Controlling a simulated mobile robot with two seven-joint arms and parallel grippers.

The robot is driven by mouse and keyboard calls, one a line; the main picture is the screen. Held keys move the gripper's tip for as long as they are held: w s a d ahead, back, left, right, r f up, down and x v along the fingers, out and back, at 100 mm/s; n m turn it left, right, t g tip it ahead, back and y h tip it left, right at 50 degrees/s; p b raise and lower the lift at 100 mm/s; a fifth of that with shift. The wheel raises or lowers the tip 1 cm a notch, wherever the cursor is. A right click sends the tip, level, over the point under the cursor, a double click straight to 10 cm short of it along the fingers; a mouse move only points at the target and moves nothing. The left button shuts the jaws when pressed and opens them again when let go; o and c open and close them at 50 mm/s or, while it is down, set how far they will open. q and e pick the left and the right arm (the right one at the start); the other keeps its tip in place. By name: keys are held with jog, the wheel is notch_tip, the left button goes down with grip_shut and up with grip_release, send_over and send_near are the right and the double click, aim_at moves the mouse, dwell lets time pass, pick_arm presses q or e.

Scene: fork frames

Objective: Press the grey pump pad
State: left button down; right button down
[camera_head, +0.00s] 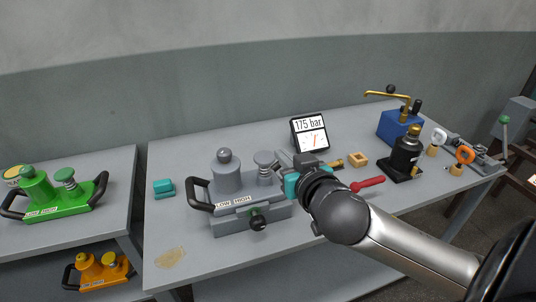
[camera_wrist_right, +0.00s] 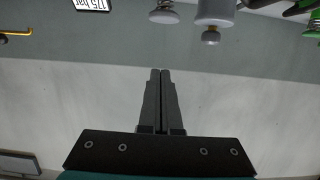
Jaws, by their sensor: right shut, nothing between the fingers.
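The grey pump (camera_head: 228,181) stands on the grey table in the head view, with a black handle at its left and a LOW/HIGH label on its front. Its round grey pad (camera_head: 265,157) sits on a short post to the right of the taller knobbed cylinder. The pad also shows at the top of the upside-down right wrist view (camera_wrist_right: 164,16). My right gripper (camera_head: 284,158) is shut and empty, close to the right of the pad; contact cannot be told. Its shut fingers (camera_wrist_right: 160,72) point up the wrist picture, with the pad beyond the tips. My left gripper is out of view.
A gauge display (camera_head: 310,133) reading 175 bar stands behind. A teal block (camera_head: 163,187) lies left of the pump. A red-handled tool (camera_head: 368,184), a wooden block (camera_head: 357,159) and a black jack (camera_head: 405,158) lie right. A green pump (camera_head: 55,195) is on the left table.

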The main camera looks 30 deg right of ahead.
jog(key=shift+w, duration=0.1)
send_over(269, 162)
jog(key=f, duration=0.2)
jog(key=shift+w+d+f+b, duration=0.1)
jog(key=shift+w+f+b, duration=0.15)
jog(key=shift+f+b, duration=0.1)
notch_tip(269, 162, down, 3)
jog(key=shift+s+r+b, duration=0.1)
jog(key=shift+r+b, duration=0.05)
jog(key=shift+b, duration=0.15)
jog(key=shift+f, duration=0.55)
jog(key=shift+f, duration=0.1)
